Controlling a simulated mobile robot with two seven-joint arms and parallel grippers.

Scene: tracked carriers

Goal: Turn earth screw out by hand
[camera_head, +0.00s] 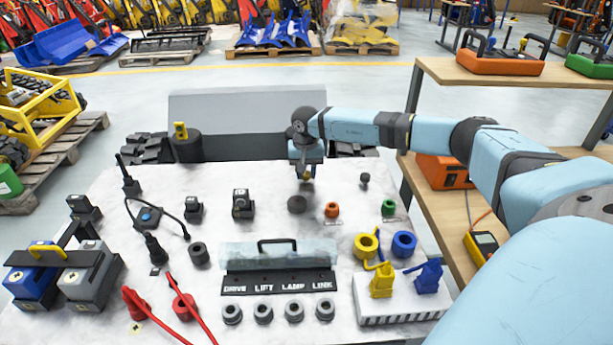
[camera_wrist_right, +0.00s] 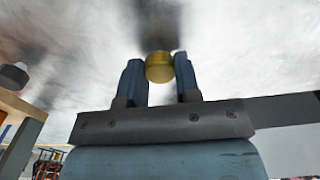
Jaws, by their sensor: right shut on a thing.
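My right gripper (camera_head: 307,176) points down just above the white table top, near its far edge. In the right wrist view its two fingers (camera_wrist_right: 160,80) stand on either side of a round brass-yellow piece (camera_wrist_right: 159,66), which looks like the earth screw's head. The gripper is shut on it. In the head view only a small yellowish bit shows at the fingertips. Whether the screw still sits in a hole cannot be told. My left gripper is not in view.
An orange knob (camera_head: 332,210), a green knob (camera_head: 388,208) and a small dark knob (camera_head: 364,179) stand to the right. A labelled black panel (camera_head: 278,283) with a handle is nearer. Batteries (camera_head: 90,283) and red cables (camera_head: 180,304) lie left. A shelf (camera_head: 510,75) is right.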

